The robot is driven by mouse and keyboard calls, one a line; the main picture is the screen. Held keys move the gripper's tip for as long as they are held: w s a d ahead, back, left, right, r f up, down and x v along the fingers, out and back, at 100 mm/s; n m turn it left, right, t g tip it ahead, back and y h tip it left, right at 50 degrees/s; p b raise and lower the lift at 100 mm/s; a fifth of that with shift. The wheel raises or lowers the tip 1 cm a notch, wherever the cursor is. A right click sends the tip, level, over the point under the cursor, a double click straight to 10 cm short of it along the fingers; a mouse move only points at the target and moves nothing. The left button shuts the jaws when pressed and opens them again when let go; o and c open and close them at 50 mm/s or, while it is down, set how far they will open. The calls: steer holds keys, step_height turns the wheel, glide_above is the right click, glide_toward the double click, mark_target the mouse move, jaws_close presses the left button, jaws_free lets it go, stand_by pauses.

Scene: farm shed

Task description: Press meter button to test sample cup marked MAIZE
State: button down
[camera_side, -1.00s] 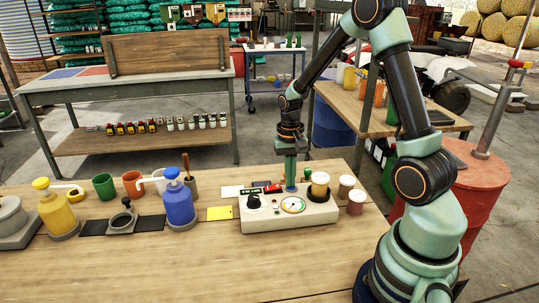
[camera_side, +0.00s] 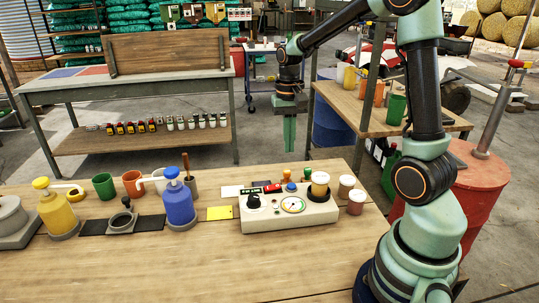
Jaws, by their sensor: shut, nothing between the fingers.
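The meter (camera_side: 285,215) is a cream box on the bench, with a black knob (camera_side: 254,201), a round dial (camera_side: 293,205) and a small display (camera_side: 251,191). A blue button (camera_side: 291,187) stands on its top, uncovered. A sample cup with a pale lid and amber body (camera_side: 320,184) stands upright on the meter's right end. Two more pale-lidded cups (camera_side: 346,186) and (camera_side: 356,203) stand on the bench to its right. Cup markings are too small to read. My gripper (camera_side: 289,149) is shut and empty, pointing down, raised well above the button and apart from it.
A blue sprayer-like container (camera_side: 180,205), a yellow one (camera_side: 57,212) and a yellow card (camera_side: 219,213) are left of the meter. Small orange- and green-topped stamps (camera_side: 308,174) stand behind it. The bench front (camera_side: 200,270) is clear.

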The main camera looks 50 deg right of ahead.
steer(key=shift+w+r, duration=0.1)
steer(key=shift+r, duration=1.55)
steer(key=shift+a, duration=0.1)
steer(key=s+a+r+n+t, duration=0.2)
steer(key=s+a+n+t, duration=0.1)
steer(key=a, duration=0.4)
steer(key=s+a+r+n+t, duration=0.3)
steer(key=s+a+n, duration=0.1)
steer(key=a+n, duration=0.2)
steer(key=shift+s+a, duration=0.15)
steer(key=shift+a, duration=0.3)
